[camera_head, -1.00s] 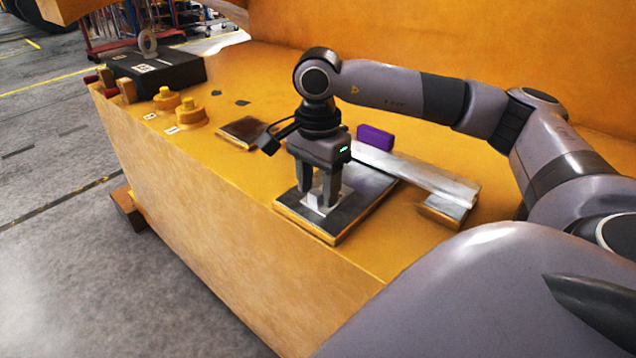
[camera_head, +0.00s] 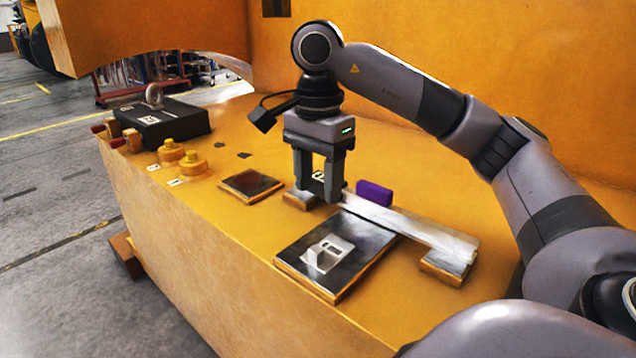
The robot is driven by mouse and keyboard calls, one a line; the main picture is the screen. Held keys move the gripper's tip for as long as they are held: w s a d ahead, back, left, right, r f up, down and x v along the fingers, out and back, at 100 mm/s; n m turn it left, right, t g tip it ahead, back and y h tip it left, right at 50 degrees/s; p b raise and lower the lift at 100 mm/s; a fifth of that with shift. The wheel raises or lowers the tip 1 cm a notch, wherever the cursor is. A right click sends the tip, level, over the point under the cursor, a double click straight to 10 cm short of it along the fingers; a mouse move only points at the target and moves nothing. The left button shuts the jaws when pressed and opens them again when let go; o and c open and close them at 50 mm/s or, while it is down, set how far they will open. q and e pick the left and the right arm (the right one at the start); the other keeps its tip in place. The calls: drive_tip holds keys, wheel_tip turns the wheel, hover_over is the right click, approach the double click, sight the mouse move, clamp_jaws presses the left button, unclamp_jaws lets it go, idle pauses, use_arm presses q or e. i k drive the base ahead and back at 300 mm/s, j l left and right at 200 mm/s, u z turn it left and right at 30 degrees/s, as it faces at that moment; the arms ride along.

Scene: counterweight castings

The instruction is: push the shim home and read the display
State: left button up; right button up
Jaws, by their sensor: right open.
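A small pale metal piece (camera_head: 330,251) with cut-outs and a raised tab lies on the dark-topped plate (camera_head: 363,241) near the front edge; it may be the shim, but I cannot tell for sure. My right gripper (camera_head: 318,190) is open, its fingers pointing down, behind and above that plate and apart from the pale piece. A small white-marked tag (camera_head: 318,176) shows between its fingers; I cannot tell if they touch anything. No readable display shows. My left gripper is not in view.
A long silver bar (camera_head: 425,231) lies behind the plate, its right end on a block (camera_head: 447,266). A purple block (camera_head: 375,193) stands behind the bar. To the left are a smaller dark plate (camera_head: 250,184), yellow knobs (camera_head: 193,163) and a black box (camera_head: 172,126).

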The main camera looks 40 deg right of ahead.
sight(329, 246)
drive_tip(key=k+j, duration=0.75)
drive_tip(key=j, duration=0.2)
